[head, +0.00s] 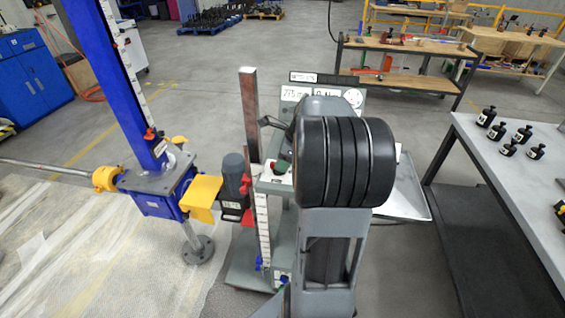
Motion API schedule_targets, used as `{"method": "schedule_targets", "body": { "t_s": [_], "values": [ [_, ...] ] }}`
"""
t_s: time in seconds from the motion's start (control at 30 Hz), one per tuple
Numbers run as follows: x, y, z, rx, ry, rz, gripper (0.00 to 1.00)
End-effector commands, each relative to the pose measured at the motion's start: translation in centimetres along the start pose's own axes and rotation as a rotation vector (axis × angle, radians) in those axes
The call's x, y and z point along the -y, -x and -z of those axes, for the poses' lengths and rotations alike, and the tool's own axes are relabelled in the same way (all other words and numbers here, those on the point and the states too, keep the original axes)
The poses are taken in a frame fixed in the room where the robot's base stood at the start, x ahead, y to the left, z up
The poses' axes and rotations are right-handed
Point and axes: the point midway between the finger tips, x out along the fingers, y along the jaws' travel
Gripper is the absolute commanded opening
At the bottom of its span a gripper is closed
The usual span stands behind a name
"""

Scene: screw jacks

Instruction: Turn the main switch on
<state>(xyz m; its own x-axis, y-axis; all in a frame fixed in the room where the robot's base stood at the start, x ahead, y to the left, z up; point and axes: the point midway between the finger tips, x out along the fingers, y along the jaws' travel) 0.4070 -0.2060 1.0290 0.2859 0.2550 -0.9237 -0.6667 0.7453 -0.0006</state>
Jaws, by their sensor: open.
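The control panel (290,93) stands in the middle, with readouts of "275 mm" and what looks like "0 N" and a round dial (353,97). My dark arm joint hides much of it. A small green and red part (282,166) shows just left of my arm, low on the stand; I cannot tell whether it is the main switch. My gripper (276,132) shows only as a dark angled piece left of my arm joint, in front of the stand. It is open, mostly hidden, and I see nothing held. Whether it touches anything is unclear.
A wooden workbench (410,48) stands behind. Open floor lies between.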

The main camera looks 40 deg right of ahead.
Motion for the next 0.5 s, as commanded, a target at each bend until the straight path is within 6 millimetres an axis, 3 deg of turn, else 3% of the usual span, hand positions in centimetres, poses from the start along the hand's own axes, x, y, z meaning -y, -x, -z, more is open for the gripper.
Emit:
{"method": "schedule_targets", "body": {
  "t_s": [0.5],
  "values": [
    [0.0,-1.08,0.06,0.0,-0.002,0.0,0.39]
  ]
}}
